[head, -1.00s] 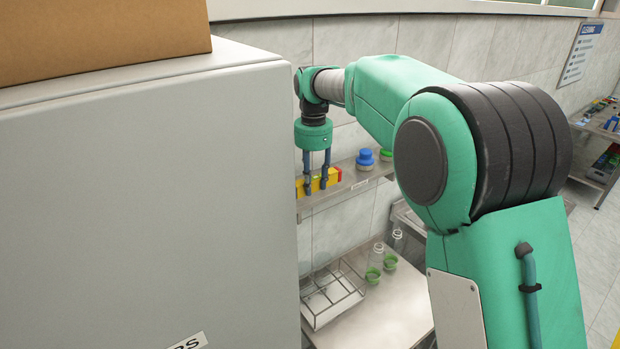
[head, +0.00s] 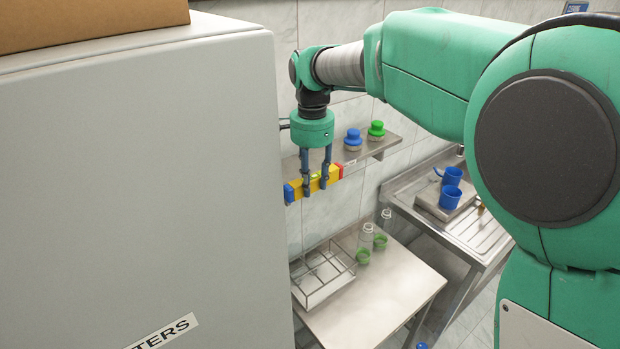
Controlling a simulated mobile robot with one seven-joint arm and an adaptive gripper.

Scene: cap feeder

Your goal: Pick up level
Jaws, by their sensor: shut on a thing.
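The level (head: 299,188) is a yellow bar with a blue end at the left and a red end at the right. In the head view it is in front of the wall shelf, and I cannot tell how far it is from the shelf's edge. My gripper (head: 317,180) points down from above, with two dark blue fingers shut on the level near its middle. The fingers hide parts of the level, and its left end is close to the cabinet's edge in the picture.
A large grey cabinet (head: 140,190) fills the left, with a cardboard box (head: 90,20) on top. Blue (head: 352,137) and green (head: 376,130) capped items stand on the shelf (head: 372,146). Below, a steel table (head: 395,290) holds a wire rack (head: 322,275) and bottles. A sink (head: 480,222) with blue cups is at right.

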